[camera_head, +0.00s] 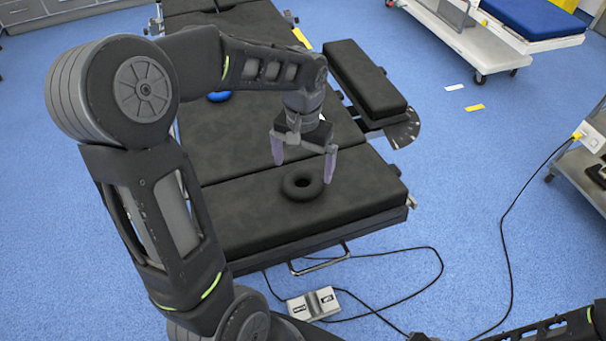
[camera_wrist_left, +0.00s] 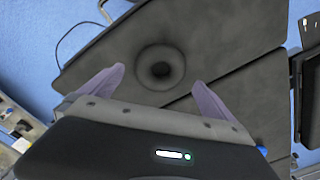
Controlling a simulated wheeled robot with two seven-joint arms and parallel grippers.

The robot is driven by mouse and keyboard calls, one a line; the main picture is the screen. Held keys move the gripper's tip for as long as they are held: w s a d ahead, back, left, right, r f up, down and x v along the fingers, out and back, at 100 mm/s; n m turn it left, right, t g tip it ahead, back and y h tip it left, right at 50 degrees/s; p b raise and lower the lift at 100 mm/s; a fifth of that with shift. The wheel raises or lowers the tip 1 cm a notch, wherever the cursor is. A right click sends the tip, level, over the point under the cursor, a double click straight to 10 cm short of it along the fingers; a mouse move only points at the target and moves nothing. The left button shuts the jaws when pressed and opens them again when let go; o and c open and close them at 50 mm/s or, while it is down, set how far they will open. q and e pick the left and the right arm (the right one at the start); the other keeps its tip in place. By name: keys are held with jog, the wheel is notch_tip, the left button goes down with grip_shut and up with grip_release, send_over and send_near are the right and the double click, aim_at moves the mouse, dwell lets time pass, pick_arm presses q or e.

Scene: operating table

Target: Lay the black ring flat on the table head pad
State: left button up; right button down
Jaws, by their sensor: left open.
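The black ring (camera_head: 302,183) lies flat on the dark head pad (camera_head: 245,215), the end section of the operating table, in the head view. In the left wrist view the ring (camera_wrist_left: 160,52) shows between and beyond the fingertips, on the pad (camera_wrist_left: 215,50). My left gripper (camera_head: 304,172) is open and empty, with its purple fingers pointing down above the ring and apart from it. The left wrist view shows both fingers (camera_wrist_left: 158,78) spread wide. My right gripper is not in view.
A blue object (camera_head: 219,97) lies farther up the table, partly behind my arm. A grey control box (camera_head: 313,304) with a black cable lies on the floor. A trolley (camera_head: 590,150) stands at the right.

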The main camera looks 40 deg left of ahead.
pick_arm(q)
notch_tip(320, 180, up, 6)
jog(key=shift+r, duration=0.2)
dwell(0.8)
